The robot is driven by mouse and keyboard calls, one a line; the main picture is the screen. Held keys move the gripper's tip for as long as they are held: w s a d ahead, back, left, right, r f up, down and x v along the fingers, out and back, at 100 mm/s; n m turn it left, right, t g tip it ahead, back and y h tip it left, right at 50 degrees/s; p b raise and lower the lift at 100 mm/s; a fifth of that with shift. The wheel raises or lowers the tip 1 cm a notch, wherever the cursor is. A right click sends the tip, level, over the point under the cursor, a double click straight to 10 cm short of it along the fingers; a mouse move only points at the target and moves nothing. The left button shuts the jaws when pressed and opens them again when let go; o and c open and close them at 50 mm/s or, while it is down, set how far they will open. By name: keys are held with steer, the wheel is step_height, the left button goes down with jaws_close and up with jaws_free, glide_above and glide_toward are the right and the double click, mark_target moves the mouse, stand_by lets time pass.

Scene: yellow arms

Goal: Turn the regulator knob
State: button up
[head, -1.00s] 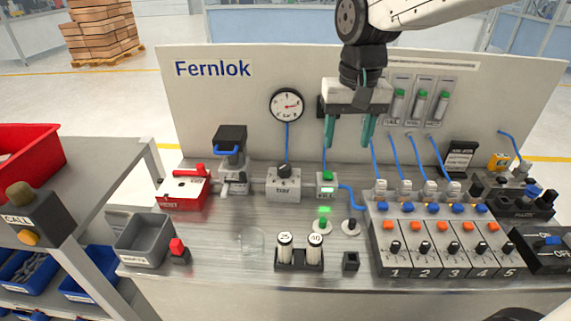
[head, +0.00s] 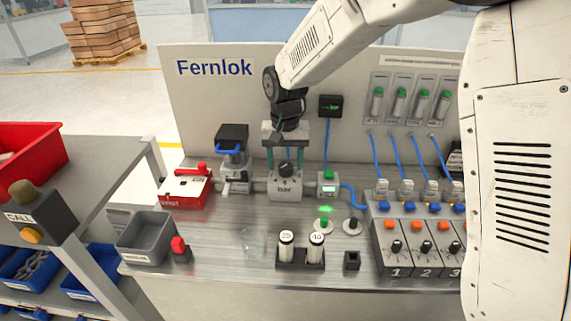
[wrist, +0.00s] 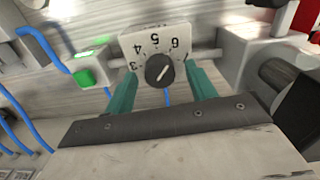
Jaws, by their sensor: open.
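The regulator is a light grey block marked "bar" (head: 285,190) on the bench, with a dark round knob (head: 285,170) on top. In the wrist view the knob (wrist: 160,70) shows a white pointer line, with a dial of numbers from 3 up to 6 and beyond around it. My gripper (head: 285,170) is above the regulator, pointing down, with its two green fingers apart. In the wrist view the fingers (wrist: 163,88) stand to the left and right of the knob, with gaps on both sides.
A red box (head: 185,188) is farther left. Two white cylinders in a black holder (head: 301,255) stand in front.

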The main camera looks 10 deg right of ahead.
steer(key=shift+f, duration=0.65)
steer(key=c, duration=1)
steer(key=shift+d+r+n, duration=0.1)
steer(key=shift+n, duration=3.4)
